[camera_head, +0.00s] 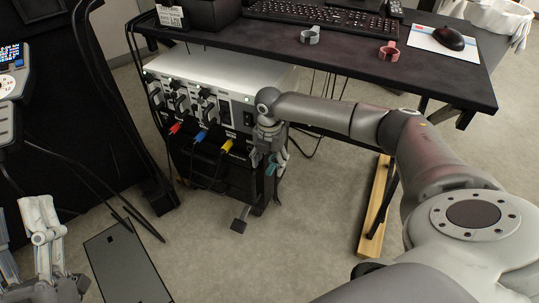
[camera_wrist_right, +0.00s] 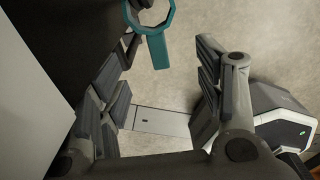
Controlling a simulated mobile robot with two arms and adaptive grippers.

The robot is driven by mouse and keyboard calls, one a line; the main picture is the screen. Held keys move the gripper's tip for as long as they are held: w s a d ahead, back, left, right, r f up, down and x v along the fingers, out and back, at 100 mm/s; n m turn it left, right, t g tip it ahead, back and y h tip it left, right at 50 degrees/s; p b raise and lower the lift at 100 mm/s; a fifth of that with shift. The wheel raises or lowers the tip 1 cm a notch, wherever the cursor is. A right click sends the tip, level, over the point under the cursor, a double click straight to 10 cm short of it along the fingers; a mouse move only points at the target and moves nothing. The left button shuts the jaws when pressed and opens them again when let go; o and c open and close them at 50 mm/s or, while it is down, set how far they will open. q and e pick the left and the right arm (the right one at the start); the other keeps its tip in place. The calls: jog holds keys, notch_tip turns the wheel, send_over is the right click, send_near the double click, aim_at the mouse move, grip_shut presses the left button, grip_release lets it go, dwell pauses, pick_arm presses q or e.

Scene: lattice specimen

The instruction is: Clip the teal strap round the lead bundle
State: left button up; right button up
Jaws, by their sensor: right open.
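The teal strap (camera_wrist_right: 158,50) is a ring with a straight tail. In the right wrist view it lies just beyond my right fingertips, towards the left finger, and a dark piece shows inside the ring. In the head view only a small teal part (camera_head: 270,169) shows at my right gripper (camera_head: 269,158). That gripper also shows in the wrist view (camera_wrist_right: 168,48), with its fingers apart. Dark leads (camera_head: 193,165) hang in front of the rack; I cannot tell whether the strap encloses them. My left gripper (camera_head: 25,232) is at the lower left, partly cut off.
The metal unit (camera_head: 215,72) with red, blue and yellow plugs sits under the desk (camera_head: 270,45). A grey clip (camera_head: 310,36) and a red clip (camera_head: 389,52) lie on the desk. A wooden bar (camera_head: 376,205) lies at the right. Open floor (camera_head: 310,220) is in front.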

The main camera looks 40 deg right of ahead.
jog(key=shift+w+d+r+p, duration=0.2)
jog(key=shift+r+p, duration=0.15)
jog(key=shift+r, duration=0.15)
jog(key=shift+r+p, duration=0.25)
jog(key=shift+p, duration=0.05)
jog(key=shift+r+p, duration=0.3)
pick_arm(q)
jog(key=w+f+g+y, duration=0.2)
jog(key=w+f+g, duration=0.1)
jog(key=f+g, duration=0.4)
jog(key=shift+w+a+f+p, duration=0.25)
jog(key=shift+w+f+p, duration=0.15)
jog(key=shift+f, duration=1.4)
pick_arm(e)
jog(key=shift+r, duration=0.25)
